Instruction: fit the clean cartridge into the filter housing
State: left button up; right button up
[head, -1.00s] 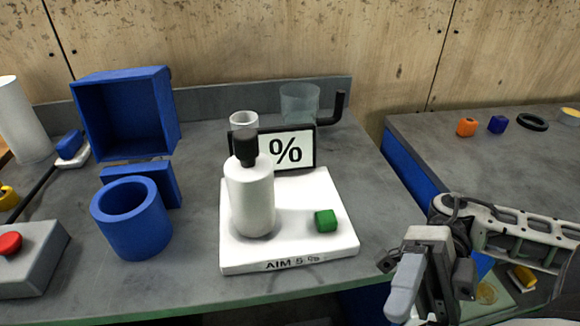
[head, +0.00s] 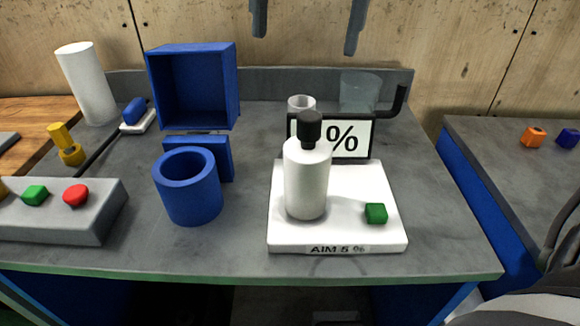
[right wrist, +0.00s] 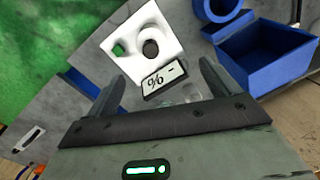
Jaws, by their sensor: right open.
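A plain white cylinder (head: 85,85) stands upright at the back left; it may be the clean cartridge, but I cannot tell for sure. An open, hollow blue cylinder (head: 188,188) stands on the bench left of the white scale. I see nothing that I can name for certain as the filter housing. My right gripper (head: 306,38) hangs at the top edge of the head view with its two fingers wide apart and nothing between them. In the right wrist view its fingers (right wrist: 165,84) are apart and empty, above the bench. My left gripper is out of view.
The white scale (head: 350,230) carries a white bottle (head: 306,180) and a green cube (head: 376,213). A blue box (head: 195,85), a clear beaker (head: 360,92) and a grey button box (head: 70,215) stand around it. Bare bench lies at front left of the scale.

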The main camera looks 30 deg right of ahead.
aim_at(308, 137)
jog(key=shift+n+h, duration=0.4)
jog(key=shift+h, duration=0.1)
jog(key=f, duration=0.7)
jog(key=f+b, duration=0.1)
jog(key=f, duration=0.2)
jog(key=shift+s+f, duration=0.2)
jog(key=shift+s, duration=0.05)
jog(key=f, duration=0.4)
jog(key=shift+s+d+f, duration=0.1)
jog(key=shift+s+d, duration=0.1)
jog(key=shift+d, duration=0.15)
jog(key=shift+f, duration=0.5)
jog(key=c, duration=1.6)
jog(key=shift+r, duration=0.15)
jog(key=shift+c, duration=0.2)
